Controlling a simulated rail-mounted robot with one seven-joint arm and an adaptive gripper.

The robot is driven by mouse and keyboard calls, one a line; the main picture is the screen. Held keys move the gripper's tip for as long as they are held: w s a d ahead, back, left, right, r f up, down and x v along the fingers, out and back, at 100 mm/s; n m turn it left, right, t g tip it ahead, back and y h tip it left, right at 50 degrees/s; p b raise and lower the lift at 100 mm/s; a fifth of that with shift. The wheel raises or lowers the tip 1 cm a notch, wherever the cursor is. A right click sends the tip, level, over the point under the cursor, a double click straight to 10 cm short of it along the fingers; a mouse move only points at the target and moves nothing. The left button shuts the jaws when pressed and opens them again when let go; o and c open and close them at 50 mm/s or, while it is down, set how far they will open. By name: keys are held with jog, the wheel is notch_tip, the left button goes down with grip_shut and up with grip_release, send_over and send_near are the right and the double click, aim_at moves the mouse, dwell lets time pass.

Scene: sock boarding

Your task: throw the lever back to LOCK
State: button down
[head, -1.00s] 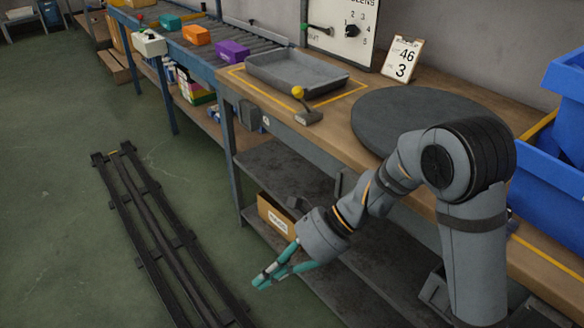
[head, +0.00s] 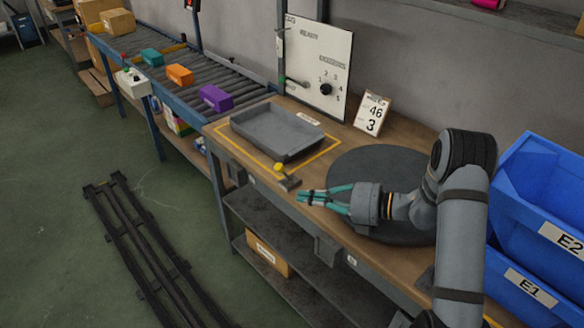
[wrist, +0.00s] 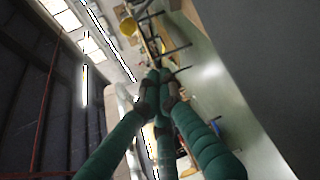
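A lever with a yellow ball knob (head: 279,168) stands on a small grey base at the front edge of the wooden bench, in front of the grey tray. Its knob leans up and to the left in the head view. No LOCK marking is readable beside it. My gripper (head: 301,197) is level just right of the lever, its teal fingertips pointing at it with a small gap. The fingers come together at the tips and hold nothing. The wrist view shows the fingers (wrist: 159,76) converging, with a yellow rounded thing (wrist: 128,25) beyond that I cannot identify surely.
The grey tray (head: 240,124) lies in a yellow outline behind the lever. A dark round turntable (head: 372,160) is under my arm. A white board (head: 318,60) with a dial and a small green-knobbed handle stands behind. Blue bins (head: 545,190) are at the right.

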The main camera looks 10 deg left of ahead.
aim_at(285, 173)
jog(key=shift+w+d, duration=0.15)
jog(key=x, duration=1)
jog(key=shift+w+d+r+p, duration=0.25)
jog(key=shift+w+r+p, duration=0.05)
jog(key=shift+w, duration=0.25)
jog(key=shift+w+d+r+p, duration=0.2)
jog(key=shift+w+r+p, duration=0.1)
jog(key=shift+w, duration=0.25)
jog(key=shift+w+d+r+p, duration=0.25)
jog(key=shift+w+r, duration=0.05)
jog(key=shift+w, duration=0.25)
jog(key=shift+d, duration=0.1)
jog(key=shift+w+r+m, duration=0.15)
jog(key=shift+r+m, duration=0.05)
jog(key=shift+m, duration=0.1)
